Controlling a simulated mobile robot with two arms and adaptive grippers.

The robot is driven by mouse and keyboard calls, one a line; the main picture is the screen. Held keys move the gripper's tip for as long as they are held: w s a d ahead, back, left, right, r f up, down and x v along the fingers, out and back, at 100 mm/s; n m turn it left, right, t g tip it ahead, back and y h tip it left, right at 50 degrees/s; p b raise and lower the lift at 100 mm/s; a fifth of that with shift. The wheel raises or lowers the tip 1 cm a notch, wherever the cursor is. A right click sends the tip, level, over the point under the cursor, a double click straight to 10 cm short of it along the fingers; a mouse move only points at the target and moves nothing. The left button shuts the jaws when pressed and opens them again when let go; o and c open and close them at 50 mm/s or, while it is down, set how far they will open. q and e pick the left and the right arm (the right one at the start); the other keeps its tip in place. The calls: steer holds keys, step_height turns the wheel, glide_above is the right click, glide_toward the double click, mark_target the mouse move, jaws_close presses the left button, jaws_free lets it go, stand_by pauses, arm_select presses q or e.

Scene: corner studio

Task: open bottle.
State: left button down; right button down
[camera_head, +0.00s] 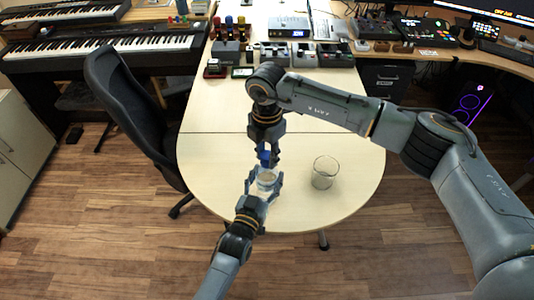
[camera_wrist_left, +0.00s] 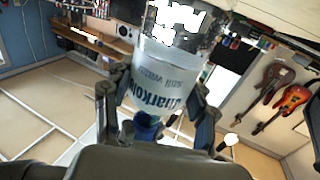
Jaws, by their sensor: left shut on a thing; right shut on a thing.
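A clear bottle (camera_head: 266,180) with dark lettering is held over the near part of the pale table. My left gripper (camera_head: 264,182) is shut around the bottle's body. In the left wrist view the labelled bottle (camera_wrist_left: 165,78) sits between the two fingers of my left gripper (camera_wrist_left: 160,97). A blue cap (camera_head: 265,157) is at the bottle's top end in the head view, and it also shows in the left wrist view (camera_wrist_left: 147,121). My right gripper (camera_head: 264,153) comes from the far side and is shut on the blue cap. I cannot tell whether the cap still touches the bottle.
An empty-looking glass (camera_head: 325,172) stands on the pale table (camera_head: 225,155) to the right of the bottle. A black office chair (camera_head: 130,110) is close to the table's left edge. Small devices (camera_head: 275,53) line the table's far end. The table's left part is clear.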

steer(key=n, duration=2.2)
steer(key=shift+r, duration=0.1)
steer(key=n, duration=1.3)
steer(key=shift+n, duration=0.4)
steer(key=n, duration=0.3)
steer(key=shift+n, duration=0.4)
steer(key=n, duration=0.5)
steer(key=shift+r, duration=0.2)
steer(key=shift+r, duration=0.95)
